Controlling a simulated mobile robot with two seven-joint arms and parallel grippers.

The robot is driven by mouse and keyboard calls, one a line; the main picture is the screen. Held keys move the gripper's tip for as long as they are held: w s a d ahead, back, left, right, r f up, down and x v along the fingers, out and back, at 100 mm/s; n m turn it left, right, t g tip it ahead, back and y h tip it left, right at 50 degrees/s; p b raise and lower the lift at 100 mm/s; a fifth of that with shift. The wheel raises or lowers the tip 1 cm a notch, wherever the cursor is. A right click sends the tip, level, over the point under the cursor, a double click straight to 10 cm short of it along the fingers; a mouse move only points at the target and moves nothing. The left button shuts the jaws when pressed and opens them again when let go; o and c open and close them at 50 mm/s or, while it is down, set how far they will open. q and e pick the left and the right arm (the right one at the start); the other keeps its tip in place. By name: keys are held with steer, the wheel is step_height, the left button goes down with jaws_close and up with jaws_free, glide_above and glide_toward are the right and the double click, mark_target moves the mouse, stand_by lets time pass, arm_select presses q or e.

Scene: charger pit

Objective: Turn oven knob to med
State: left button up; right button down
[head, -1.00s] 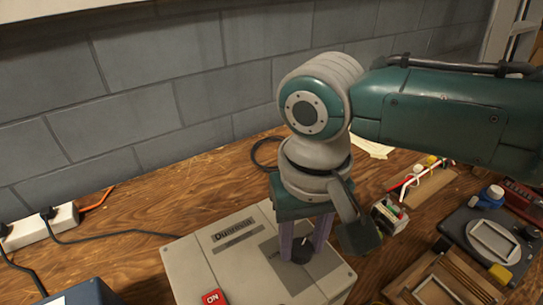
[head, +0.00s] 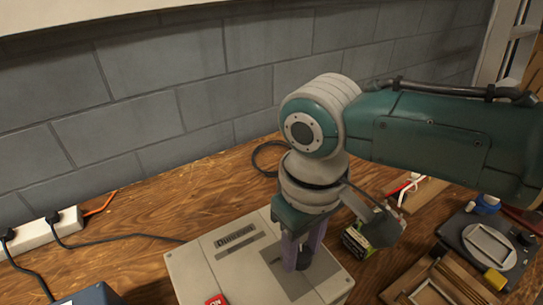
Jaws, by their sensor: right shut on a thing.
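The oven is a light grey box (head: 205,265) on the wooden bench, with a dark label plate and a red switch (head: 216,300) at the bottom edge of the picture. Its black knob (head: 303,258) sits on the right part of the top panel. My right gripper (head: 302,262) points down over the panel, its purple fingers shut on the knob from both sides. The fingers hide most of the knob, and I cannot read its setting or the scale marks. My left gripper is not in view.
A power strip (head: 40,232) with plugs and cables lies at the left by the grey block wall. A dark blue box (head: 90,295) is at the lower left. A small green-labelled block (head: 357,243), a wooden tray (head: 440,285) and a dark device (head: 490,243) stand to the right.

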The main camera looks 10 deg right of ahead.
mark_target(301, 254)
steer(key=n, duration=0.4)
steer(key=shift+p, duration=0.35)
steer(key=shift+n, duration=1.5)
steer(key=shift+c, duration=2.2)
jaws_free()
step_height(301, 254, up, 10)
steer(key=p, duration=0.2)
steer(key=shift+p, duration=0.4)
